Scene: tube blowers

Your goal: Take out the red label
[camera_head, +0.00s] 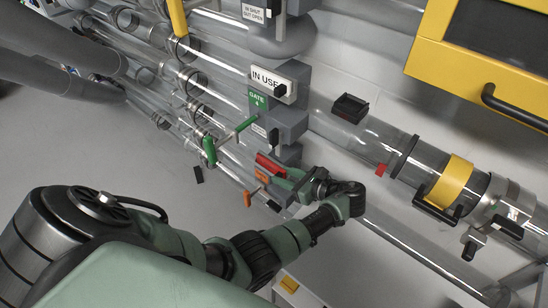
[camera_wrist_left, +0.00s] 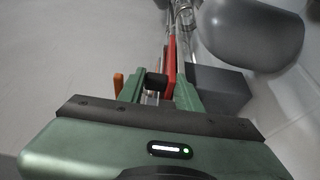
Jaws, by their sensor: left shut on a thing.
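The red label (camera_head: 269,163) is a small flat red piece at the grey gate block, low in the middle of the head view. In the left wrist view a long red strip (camera_wrist_left: 171,58) with a black part (camera_wrist_left: 155,82) next to it stands between my fingers. My left gripper (camera_head: 283,174) is at the red label and shut on it; it also shows in the left wrist view (camera_wrist_left: 160,90). The label's far end is partly hidden by the gripper and the tubes. My right gripper is out of view.
Grey blocks (camera_head: 289,120) carry an "IN USE" sign (camera_head: 273,82) and a green gate label. A green handle (camera_head: 209,151) and orange tabs (camera_head: 247,199) stick out nearby. Clear tubes run diagonally. A yellow-banded tube (camera_head: 452,182) lies right. Open floor is at lower left.

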